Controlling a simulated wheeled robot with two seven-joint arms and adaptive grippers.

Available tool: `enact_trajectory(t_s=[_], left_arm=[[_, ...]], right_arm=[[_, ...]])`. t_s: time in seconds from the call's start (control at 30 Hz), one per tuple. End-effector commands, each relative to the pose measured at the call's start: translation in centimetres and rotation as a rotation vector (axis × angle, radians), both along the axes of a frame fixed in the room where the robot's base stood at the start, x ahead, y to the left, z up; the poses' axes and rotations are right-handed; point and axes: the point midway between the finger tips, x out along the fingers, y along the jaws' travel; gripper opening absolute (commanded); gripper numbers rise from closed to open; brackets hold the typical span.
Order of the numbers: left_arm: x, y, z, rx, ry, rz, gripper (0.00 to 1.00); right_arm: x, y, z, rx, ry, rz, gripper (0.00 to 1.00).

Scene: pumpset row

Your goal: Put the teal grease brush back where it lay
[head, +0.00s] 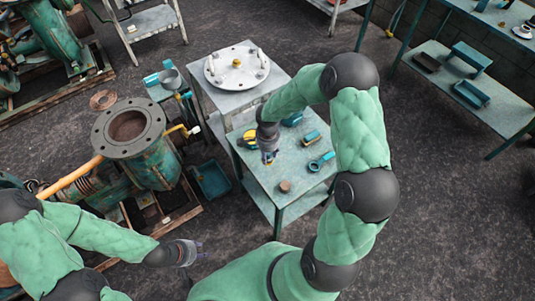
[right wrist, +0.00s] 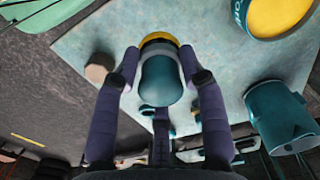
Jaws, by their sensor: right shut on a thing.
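My right gripper (head: 268,157) is over the front left part of the small grey work table (head: 262,183).
A higher stand with a white disc (head: 236,66) is behind. A flanged pump (head: 128,128) stands left.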

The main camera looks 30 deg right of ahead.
Motion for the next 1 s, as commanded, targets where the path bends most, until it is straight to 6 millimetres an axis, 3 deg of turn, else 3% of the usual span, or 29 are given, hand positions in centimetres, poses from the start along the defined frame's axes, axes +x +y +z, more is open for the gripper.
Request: enact_trajectory(t_s=[0.53, 1.0], left_arm=[[0.0, 0.0, -5.1, 0.000, 0.000, 0.000, 0.40], [0.0, 0.0, -5.5, 0.000, 0.000, 0.000, 0.40]], right_arm=[[0.1, 0.0, -4.8, -0.001, -0.001, 0.001, 0.05], [0.0, 0.0, -5.2, -0.001, -0.001, 0.001, 0.05]])
